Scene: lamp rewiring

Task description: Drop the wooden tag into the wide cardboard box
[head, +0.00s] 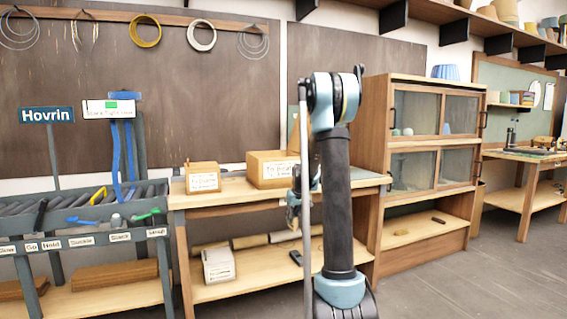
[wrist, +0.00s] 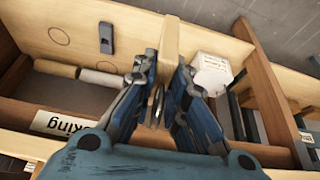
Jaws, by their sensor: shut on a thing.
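My gripper (wrist: 164,84) is shut on a tan wooden piece (wrist: 171,42), which looks like the wooden tag, in the wrist view. The piece stands out between the blue and grey fingers, with a small metal ring (wrist: 157,104) between them. In the head view my gripper (head: 293,212) is partly hidden behind my arm, in front of the bench's edge, and the tag cannot be made out. The wide cardboard box (head: 267,172) stands on the bench top with a white label on its front, just left of my arm. Its inside cannot be seen.
A smaller cardboard box (head: 202,179) stands left of the wide one on the bench (head: 235,202). A white box (head: 218,265) and several rolls lie on the lower shelf. A cable rack (head: 80,215) stands at left and a glass-door cabinet (head: 435,150) at right.

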